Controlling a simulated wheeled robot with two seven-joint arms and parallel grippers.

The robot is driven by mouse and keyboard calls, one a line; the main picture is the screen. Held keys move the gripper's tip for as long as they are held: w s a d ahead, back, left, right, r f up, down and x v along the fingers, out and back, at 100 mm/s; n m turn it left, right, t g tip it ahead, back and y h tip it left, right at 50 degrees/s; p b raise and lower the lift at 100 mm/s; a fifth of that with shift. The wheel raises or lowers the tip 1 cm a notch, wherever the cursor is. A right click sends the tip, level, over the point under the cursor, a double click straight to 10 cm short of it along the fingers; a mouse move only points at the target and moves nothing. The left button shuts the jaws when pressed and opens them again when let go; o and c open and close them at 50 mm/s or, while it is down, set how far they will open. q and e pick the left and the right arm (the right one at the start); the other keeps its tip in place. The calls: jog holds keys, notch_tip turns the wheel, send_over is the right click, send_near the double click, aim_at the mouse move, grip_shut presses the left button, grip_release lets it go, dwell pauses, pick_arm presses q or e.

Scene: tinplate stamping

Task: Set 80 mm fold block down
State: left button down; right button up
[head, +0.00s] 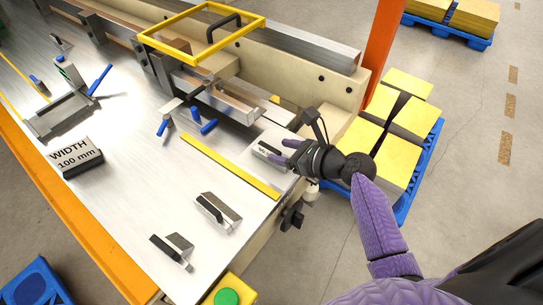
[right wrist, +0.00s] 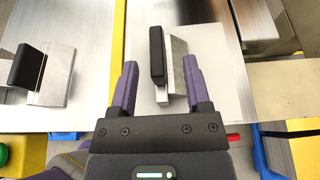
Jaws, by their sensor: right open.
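A metal block with a black grip bar (right wrist: 178,65) stands on a pale square plate (right wrist: 215,95) in the right wrist view. No width marking is readable on it, so I cannot confirm that it is the 80 mm fold block. My right gripper (right wrist: 160,70) is open, with one purple finger on each side of the block and visible gaps. In the head view my right gripper (head: 286,156) is low over the pale plate (head: 262,142) at the bench's right end and partly hides the block. My left gripper is not in view.
Two similar blocks (head: 218,212) (head: 172,250) stand on the metal bench top nearer the front. A "WIDTH 100 mm" sign block (head: 78,158) is at left. A yellow strip (head: 230,167) runs beside the plate. Blue-handled clamps (head: 208,126) and a yellow-framed guard (head: 205,60) are behind.

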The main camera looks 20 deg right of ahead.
aim_at(272, 149)
jog(key=b+x, duration=0.1)
jog(key=x, duration=0.3)
jog(key=shift+a, duration=0.15)
grip_shut()
jog(key=shift+r, duration=0.1)
dwell(1.0)
